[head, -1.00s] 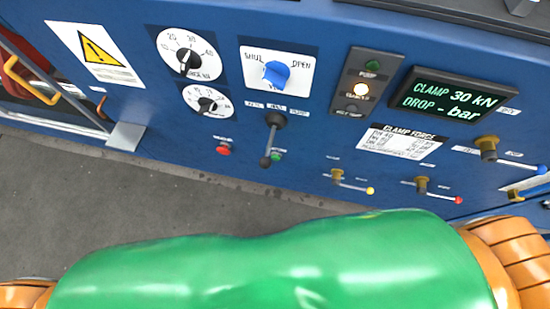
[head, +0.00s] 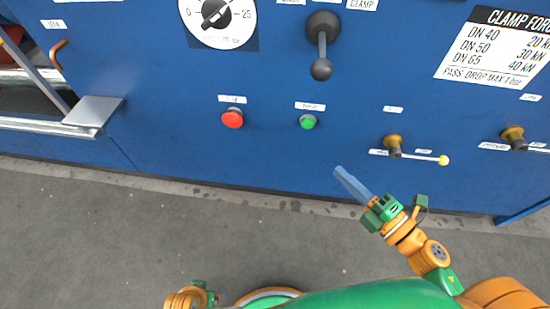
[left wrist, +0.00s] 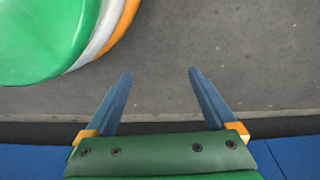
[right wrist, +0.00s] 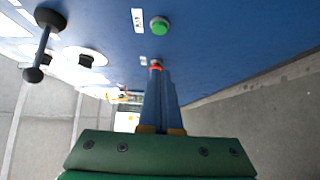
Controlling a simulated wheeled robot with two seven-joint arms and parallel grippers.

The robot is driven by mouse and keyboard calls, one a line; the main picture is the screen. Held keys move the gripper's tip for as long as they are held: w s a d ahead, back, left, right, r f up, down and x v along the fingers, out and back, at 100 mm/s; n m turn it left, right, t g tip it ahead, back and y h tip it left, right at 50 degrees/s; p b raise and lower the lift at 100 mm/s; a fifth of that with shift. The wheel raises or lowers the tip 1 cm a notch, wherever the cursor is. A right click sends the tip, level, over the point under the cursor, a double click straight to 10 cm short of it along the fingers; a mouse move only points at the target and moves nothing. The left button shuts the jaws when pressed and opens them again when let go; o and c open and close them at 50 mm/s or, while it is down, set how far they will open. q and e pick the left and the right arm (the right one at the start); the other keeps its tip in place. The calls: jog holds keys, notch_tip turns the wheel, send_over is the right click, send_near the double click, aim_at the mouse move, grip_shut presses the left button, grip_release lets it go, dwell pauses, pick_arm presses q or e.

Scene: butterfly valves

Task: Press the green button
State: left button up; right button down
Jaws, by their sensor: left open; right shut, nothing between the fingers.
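The green button (head: 308,121) is a small round cap on the blue panel, under a white label, right of the red button (head: 232,118). My right gripper (head: 338,170) is shut and empty, below and a little right of the green button, apart from it. In the right wrist view the green button (right wrist: 160,26) is above the shut fingertips (right wrist: 157,72), and the red button (right wrist: 156,65) shows just beyond the tips. My left gripper (left wrist: 157,75) is open and empty over the grey floor; only part of the left arm shows low in the head view.
A black lever (head: 322,45) hangs above the green button. A dial (head: 217,15) is at upper left. A yellow-tipped valve handle (head: 415,153) sticks out to the right. A grey metal ledge (head: 93,112) is at the left. The floor (head: 110,240) before the panel is clear.

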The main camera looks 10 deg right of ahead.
jog(key=shift+r, duration=0.15)
send_near(303, 125)
jog(key=w+a, duration=0.2)
jog(key=a, duration=0.2)
pick_arm(q)
jog(key=shift+w+d+r+b, duration=0.2)
jog(key=shift+w+r+b, duration=0.1)
jog(key=shift+w+r, duration=0.5)
pick_arm(e)
jog(key=shift+w+d, duration=0.35)
jog(key=shift+w, duration=0.45)
jog(key=shift+w+d, duration=0.3)
jog(key=shift+w, duration=0.45)
